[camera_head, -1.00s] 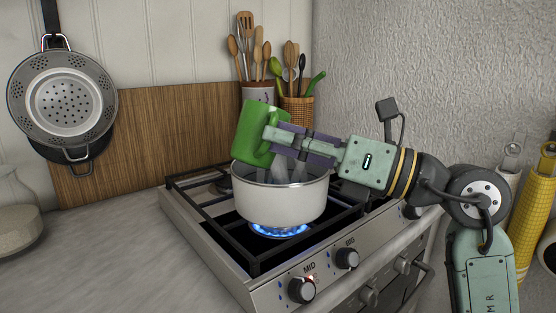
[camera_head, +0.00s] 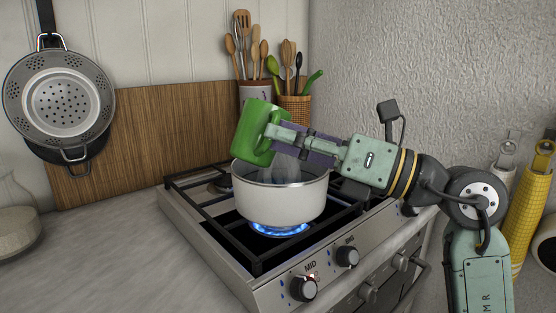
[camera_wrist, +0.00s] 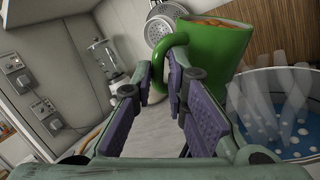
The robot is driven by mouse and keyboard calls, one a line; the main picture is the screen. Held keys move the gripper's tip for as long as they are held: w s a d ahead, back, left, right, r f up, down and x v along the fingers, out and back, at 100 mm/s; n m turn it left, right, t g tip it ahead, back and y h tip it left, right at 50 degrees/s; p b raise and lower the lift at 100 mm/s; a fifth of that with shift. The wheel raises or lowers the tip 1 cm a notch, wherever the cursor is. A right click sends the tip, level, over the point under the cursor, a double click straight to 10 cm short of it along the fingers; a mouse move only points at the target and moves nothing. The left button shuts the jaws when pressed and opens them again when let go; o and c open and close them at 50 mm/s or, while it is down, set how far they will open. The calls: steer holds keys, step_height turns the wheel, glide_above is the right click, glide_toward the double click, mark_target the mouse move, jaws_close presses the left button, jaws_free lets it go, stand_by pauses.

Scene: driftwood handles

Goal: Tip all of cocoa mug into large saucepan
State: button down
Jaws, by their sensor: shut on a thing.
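The green cocoa mug (camera_head: 255,132) is tilted in the air above the back of the large saucepan (camera_head: 280,204). My gripper (camera_head: 272,134) is shut on the mug's handle, coming from the right. In the wrist view the fingers (camera_wrist: 168,68) close around the green handle, and the mug (camera_wrist: 218,47) shows orange-brown contents near its rim. The white saucepan sits on a lit burner. In the wrist view its blue inside (camera_wrist: 272,128) has white spots, with pale translucent wisps above. I see no clear stream of cocoa. The pan's bottom is partly hidden.
The stove (camera_head: 236,262) has black grates and a blue flame (camera_head: 279,229) under the pan. Utensil pots (camera_head: 295,108) stand behind it. A wooden board (camera_head: 165,135) leans on the wall, and a colander (camera_head: 60,98) hangs at left. The counter (camera_head: 110,255) at left is mostly clear.

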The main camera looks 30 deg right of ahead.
steer(key=shift+d+f+m+t+p, duration=0.1)
steer(key=shift+m+t+p, duration=0.35)
steer(key=shift+m, duration=0.35)
stand_by(1.4)
